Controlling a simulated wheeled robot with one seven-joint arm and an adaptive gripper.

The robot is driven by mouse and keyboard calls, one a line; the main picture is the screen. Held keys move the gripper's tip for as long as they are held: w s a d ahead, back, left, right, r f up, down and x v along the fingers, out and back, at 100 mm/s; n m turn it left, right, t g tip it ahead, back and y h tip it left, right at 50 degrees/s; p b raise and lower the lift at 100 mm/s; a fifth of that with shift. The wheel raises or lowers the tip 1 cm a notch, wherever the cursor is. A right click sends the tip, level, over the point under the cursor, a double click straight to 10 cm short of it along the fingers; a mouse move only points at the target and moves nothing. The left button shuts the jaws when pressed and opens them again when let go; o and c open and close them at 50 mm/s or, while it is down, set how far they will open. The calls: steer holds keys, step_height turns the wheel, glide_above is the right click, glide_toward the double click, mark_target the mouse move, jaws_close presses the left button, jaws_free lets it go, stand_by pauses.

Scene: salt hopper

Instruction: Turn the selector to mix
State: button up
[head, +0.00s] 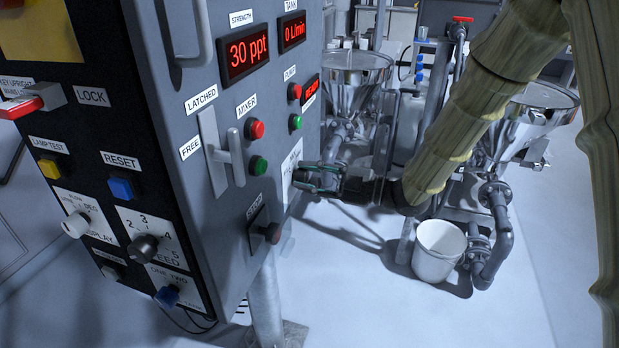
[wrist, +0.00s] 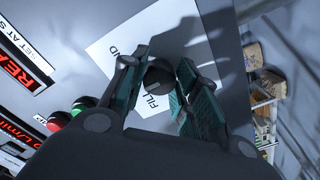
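The selector is a dark round knob (wrist: 160,76) on a white label plate (wrist: 120,48) in the wrist view. The plate reads FILL near the knob and a word ending in ND; the rest is covered. My gripper (wrist: 164,78) has one teal-padded finger on each side of the knob. The fingers stand apart, with a narrow gap showing at the right; contact on the left is unclear. In the head view, my gripper (head: 318,178) is at the right part of the grey panel, beside the white plate (head: 291,172), and hides the knob.
The panel (head: 225,100) carries a latch handle (head: 231,156), red (head: 255,129) and green (head: 258,165) mixer buttons and a black knob (head: 272,233) below the plate. Steel hoppers (head: 357,75), pipes and a white bucket (head: 438,250) stand behind. The floor in front is clear.

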steer(key=o, duration=0.4)
steer(key=v, duration=1.2)
